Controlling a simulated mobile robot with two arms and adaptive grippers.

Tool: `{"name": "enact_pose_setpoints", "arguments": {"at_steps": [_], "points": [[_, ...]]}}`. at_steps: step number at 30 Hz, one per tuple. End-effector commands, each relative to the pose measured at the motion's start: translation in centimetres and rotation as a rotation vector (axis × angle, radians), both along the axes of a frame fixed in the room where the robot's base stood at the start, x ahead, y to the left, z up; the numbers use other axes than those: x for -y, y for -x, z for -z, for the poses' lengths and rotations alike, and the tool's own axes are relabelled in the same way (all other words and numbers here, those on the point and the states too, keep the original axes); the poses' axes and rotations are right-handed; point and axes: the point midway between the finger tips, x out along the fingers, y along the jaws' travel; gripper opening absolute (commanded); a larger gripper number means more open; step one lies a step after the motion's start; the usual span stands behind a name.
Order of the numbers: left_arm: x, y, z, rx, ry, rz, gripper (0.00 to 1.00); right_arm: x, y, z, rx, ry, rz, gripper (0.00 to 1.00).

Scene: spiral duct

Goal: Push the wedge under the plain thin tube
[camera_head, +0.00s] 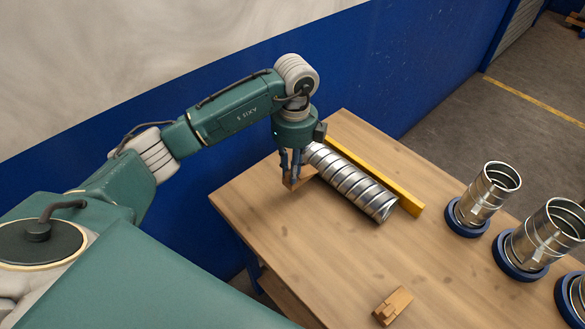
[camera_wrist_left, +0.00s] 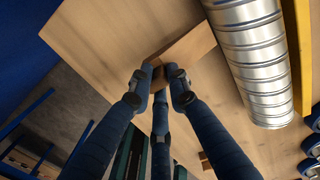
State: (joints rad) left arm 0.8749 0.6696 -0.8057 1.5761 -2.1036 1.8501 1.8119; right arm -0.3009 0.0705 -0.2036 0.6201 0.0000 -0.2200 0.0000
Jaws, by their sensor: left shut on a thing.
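A silver tube (camera_head: 352,184) with raised bands lies on its side on the wooden table, along a yellow bar. It also shows at the upper right of the left wrist view (camera_wrist_left: 252,55). My left gripper (camera_head: 291,177) points down at the tube's left side, near its far end. Its fingers are shut on a light wooden wedge (camera_wrist_left: 188,46), partly hidden by them in the head view (camera_head: 308,174). My right gripper is out of view.
The yellow bar (camera_head: 380,178) lies along the tube's right side. A loose wooden block (camera_head: 392,306) lies near the front edge. Three silver tubes stand in blue rings at the right, one (camera_head: 490,188) nearest the lying tube. The table (camera_head: 305,245) is bare left of the lying tube.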

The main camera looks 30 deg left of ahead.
Motion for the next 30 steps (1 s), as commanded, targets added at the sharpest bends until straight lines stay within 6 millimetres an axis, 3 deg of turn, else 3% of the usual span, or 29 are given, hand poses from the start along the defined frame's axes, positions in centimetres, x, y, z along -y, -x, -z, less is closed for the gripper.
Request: {"name": "enact_pose_setpoints", "arguments": {"at_steps": [22,30], "points": [[0.0,0.0,5.0,-0.001,0.0,0.001,0.0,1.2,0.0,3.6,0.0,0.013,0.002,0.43],[0.0,0.0,5.8,-0.001,0.0,0.001,0.0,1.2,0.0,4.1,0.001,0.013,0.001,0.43]]}}
